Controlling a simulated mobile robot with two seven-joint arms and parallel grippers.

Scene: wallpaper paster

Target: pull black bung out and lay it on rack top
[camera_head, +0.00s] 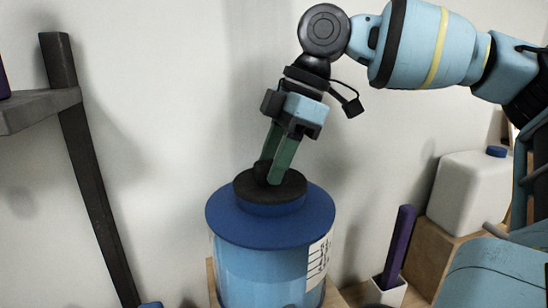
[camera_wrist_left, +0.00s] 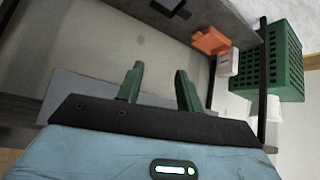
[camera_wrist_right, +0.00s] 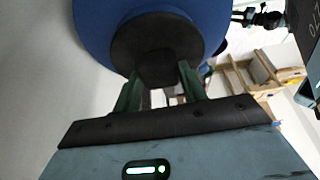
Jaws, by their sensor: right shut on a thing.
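The black bung (camera_head: 292,187) is a dark disc with a raised grip, sitting in the blue lid (camera_head: 228,222) of a light-blue drum (camera_head: 262,272). My right gripper (camera_head: 269,178) comes down on it from above, slightly tilted, with its green fingers shut on the grip. The right wrist view shows the bung (camera_wrist_right: 150,32) against the blue lid, its grip between the fingers. My left gripper (camera_wrist_left: 160,70) is outside the head view; its wrist view shows the fingers apart with nothing between them. I cannot tell for sure which surface is the rack top.
A grey shelf (camera_head: 38,108) on a dark post (camera_head: 88,165) stands at the left. A purple stick (camera_head: 399,243) in a white holder (camera_head: 386,291) and a white canister (camera_head: 468,190) on a wooden block (camera_head: 440,262) are to the right. The left wrist view shows a green crate (camera_wrist_left: 284,62).

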